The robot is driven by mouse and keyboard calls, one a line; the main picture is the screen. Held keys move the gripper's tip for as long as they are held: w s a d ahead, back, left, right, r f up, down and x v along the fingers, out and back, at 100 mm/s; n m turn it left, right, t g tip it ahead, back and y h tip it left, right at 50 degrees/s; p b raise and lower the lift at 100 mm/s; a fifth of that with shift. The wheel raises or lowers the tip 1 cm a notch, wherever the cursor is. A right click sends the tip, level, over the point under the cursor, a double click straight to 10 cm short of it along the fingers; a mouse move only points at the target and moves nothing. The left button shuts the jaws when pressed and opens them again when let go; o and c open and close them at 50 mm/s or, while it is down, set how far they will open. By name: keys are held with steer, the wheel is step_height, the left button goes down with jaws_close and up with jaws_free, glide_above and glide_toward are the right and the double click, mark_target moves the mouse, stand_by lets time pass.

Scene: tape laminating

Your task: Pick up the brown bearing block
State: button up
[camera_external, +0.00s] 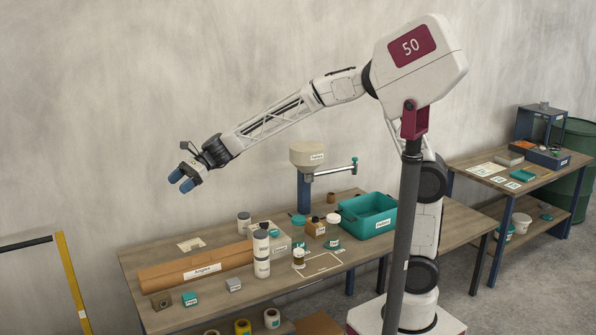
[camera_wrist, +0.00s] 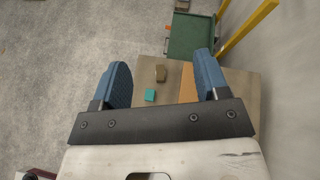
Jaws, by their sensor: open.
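The brown bearing block (camera_external: 161,300) is a small brown piece with a dark hole, at the near left corner of the wooden workbench. It also shows in the wrist view (camera_wrist: 161,74), between my fingers in the picture but well below them. My gripper (camera_external: 180,182) is open and empty, high above the left end of the bench. Its two blue fingers (camera_wrist: 161,64) stand wide apart in the wrist view.
A small teal block (camera_external: 190,299) lies just right of the brown block. A grey block (camera_external: 233,285) and a tall white bottle (camera_external: 261,254) stand farther right. A yellow post (camera_external: 70,278) rises left of the bench.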

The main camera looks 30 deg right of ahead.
steer(key=s+a+f+m, duration=0.1)
steer(key=a+f+m, duration=0.1)
steer(key=a, duration=0.5)
glide_toward(162, 296)
steer(key=shift+a+f+y, duration=0.4)
steer(key=shift+a+f, duration=0.5)
steer(key=shift+a, duration=0.3)
steer(key=shift+g, duration=0.3)
steer(key=shift+a, duration=0.1)
steer(key=shift+x, duration=1.2)
steer(key=shift+x, duration=2.6)
steer(key=shift+c, duration=0.5)
jaws_close()
